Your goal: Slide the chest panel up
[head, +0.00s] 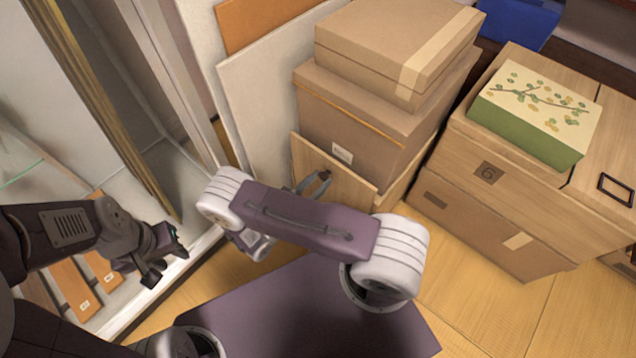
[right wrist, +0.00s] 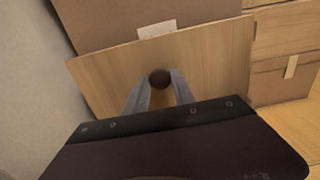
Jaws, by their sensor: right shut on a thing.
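The chest panel (head: 352,190) is a light wooden board standing tilted in front of stacked cardboard boxes; my right arm hides its lower part. It fills the middle of the right wrist view (right wrist: 210,65). It has a dark round knob (right wrist: 159,78), also seen in the head view (head: 325,174). My right gripper (head: 317,184) is at the panel's face. In the right wrist view its two fingers (right wrist: 158,92) are shut on the knob, one on each side. My left gripper (head: 180,242) is at the left, away from the panel; its jaw opening is unclear.
Two cardboard boxes (head: 390,45) are stacked behind the panel. A wooden chest marked 6 (head: 530,190) stands to the right, with a green floral box (head: 532,110) on top. A pale board (head: 255,100) leans at the left. Tatami floor (head: 480,285) is free at lower right.

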